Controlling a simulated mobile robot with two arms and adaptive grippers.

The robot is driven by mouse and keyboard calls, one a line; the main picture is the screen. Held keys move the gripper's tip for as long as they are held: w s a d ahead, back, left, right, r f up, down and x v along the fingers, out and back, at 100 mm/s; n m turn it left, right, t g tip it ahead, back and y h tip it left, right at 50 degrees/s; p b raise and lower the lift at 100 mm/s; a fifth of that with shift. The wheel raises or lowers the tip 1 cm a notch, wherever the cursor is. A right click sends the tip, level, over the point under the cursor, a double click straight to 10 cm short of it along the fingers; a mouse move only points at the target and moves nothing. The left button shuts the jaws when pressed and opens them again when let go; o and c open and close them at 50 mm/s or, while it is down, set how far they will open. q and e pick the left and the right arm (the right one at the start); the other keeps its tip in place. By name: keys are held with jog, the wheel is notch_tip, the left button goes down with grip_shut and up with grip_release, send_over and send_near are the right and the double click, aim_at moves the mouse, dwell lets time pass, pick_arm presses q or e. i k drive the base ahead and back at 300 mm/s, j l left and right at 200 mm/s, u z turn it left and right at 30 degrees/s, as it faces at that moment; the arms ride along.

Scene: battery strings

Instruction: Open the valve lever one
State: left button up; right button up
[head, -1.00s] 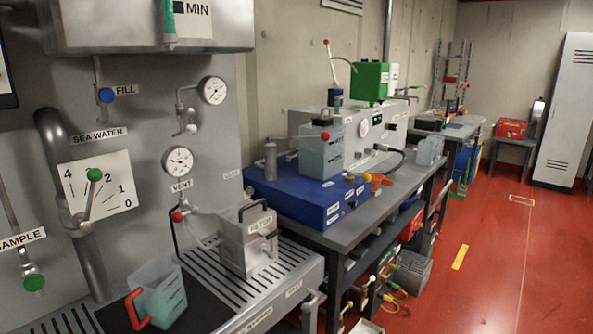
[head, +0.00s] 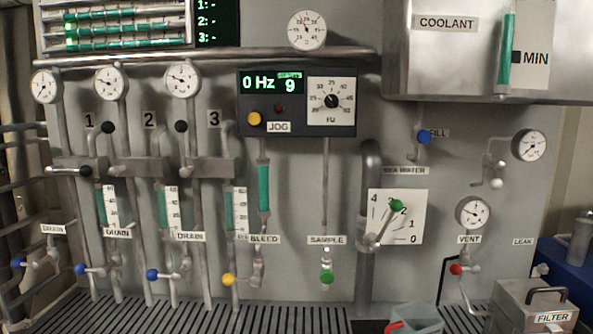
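The label "1" (head: 89,121) is on the grey wall panel at the left of the head view, with labels "2" (head: 149,120) and "3" (head: 214,119) to its right. Below label 1, a dark black-ended lever (head: 86,171) shows at a grey valve block. A black knob (head: 108,127) is just right of label 1, and another black knob (head: 181,127) is right of label 2. I cannot tell for sure which knob belongs to which number. Neither of my grippers is in view.
Gauges (head: 110,82) sit above the numbered valves. Drain valves with blue knobs (head: 152,274) and a yellow bleed knob (head: 228,280) stick out below. A control box (head: 297,104) reads 0 Hz. A slotted bench (head: 300,318) and a jug (head: 415,318) are at the bottom.

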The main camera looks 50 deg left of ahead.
aim_at(86, 170)
jog(key=u, duration=2.8)
jog(key=i+j, duration=0.15)
jog(key=j, duration=0.15)
